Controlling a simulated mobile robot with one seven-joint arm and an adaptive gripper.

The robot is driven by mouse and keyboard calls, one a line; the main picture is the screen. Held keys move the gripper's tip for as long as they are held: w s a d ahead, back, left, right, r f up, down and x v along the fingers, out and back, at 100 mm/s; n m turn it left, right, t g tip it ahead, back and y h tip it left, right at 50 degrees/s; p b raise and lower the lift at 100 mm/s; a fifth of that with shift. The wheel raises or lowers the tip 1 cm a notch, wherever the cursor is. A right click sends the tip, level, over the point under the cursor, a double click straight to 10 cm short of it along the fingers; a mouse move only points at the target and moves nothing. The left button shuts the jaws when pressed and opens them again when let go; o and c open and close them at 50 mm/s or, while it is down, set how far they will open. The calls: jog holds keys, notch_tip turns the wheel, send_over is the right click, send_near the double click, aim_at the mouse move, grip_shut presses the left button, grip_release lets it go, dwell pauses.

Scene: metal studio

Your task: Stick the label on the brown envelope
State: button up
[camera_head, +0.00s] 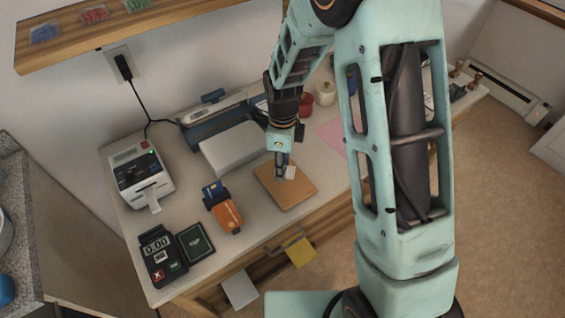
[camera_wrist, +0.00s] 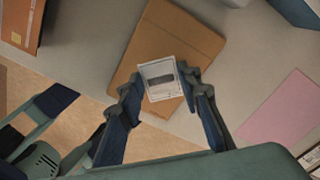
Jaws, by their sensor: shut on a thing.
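The brown envelope (camera_head: 299,192) lies flat on the table, near its front edge. It also shows in the wrist view (camera_wrist: 165,37). My gripper (camera_head: 285,172) is over the envelope. In the wrist view my gripper (camera_wrist: 163,84) is shut on the white label (camera_wrist: 160,80), which has dark print and sits between the two fingertips. The label (camera_head: 291,170) shows small in the head view. It overlaps the lower part of the envelope in the wrist view; I cannot tell whether it touches it.
A label printer (camera_head: 141,175) stands at the left with a paper strip out. A card reader (camera_head: 160,257), a dark green box (camera_head: 195,243) and an orange-and-blue item (camera_head: 225,210) lie left of the envelope. A pink sheet (camera_head: 332,136) is to the right.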

jog(key=shift+f+b, duration=1.25)
jog(key=shift+f, duration=0.45)
dwell(0.3)
jog(key=o, duration=0.7)
notch_tip(320, 180, up, 12)
dwell(0.5)
jog(key=shift+c, duration=0.5)
